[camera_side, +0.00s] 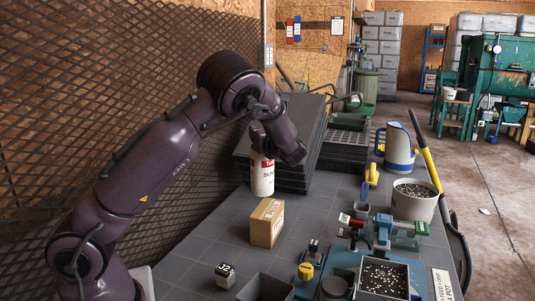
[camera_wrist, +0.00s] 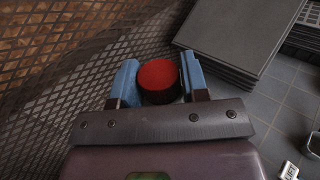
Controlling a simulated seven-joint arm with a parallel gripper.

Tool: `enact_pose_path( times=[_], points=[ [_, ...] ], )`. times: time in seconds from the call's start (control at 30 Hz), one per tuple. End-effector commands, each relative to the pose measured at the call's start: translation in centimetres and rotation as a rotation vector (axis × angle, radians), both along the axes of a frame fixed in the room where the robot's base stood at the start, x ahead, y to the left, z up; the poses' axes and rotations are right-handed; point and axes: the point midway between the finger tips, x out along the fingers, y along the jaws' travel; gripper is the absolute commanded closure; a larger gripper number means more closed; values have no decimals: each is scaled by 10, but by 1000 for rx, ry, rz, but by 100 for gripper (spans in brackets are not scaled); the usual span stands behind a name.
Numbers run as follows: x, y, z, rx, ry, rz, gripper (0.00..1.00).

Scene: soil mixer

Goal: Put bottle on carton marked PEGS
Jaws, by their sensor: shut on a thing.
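A white bottle (camera_side: 263,181) with a red band near its top stands upright beside the stack of dark trays. In the wrist view its round red cap (camera_wrist: 158,80) sits between the two blue fingers. My gripper (camera_wrist: 158,68) is shut on the bottle from above; in the side view my gripper (camera_side: 262,151) hides its top. I cannot tell whether the bottle's base touches the table. A brown cardboard carton (camera_side: 263,225) with a small label sits nearer the side camera, just in front of the bottle; the label is too small to read surely.
A stack of dark trays (camera_side: 297,180) rises close behind the bottle. A pale bucket of pellets (camera_side: 413,205), a grey-and-blue jug (camera_side: 398,145) and small tools crowd the right. A small dark-and-white block (camera_side: 225,275) lies in front. Bare table (camera_side: 205,235) lies left of the carton.

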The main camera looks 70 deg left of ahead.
Motion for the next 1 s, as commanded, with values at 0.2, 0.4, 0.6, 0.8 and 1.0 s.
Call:
enact_pose_path(
  times=[0.2, 0.4, 0.6, 0.8, 1.0],
  points=[
    [17, 14, -24, 5, -2, 2, 100],
    [23, 18, -33, 5, -3, 1, 100],
    [24, 19, -60, 4, 1, 2, 100],
    [24, 19, -64, 5, -5, 1, 100],
    [24, 19, -67, 5, -3, 1, 100]
  ],
)
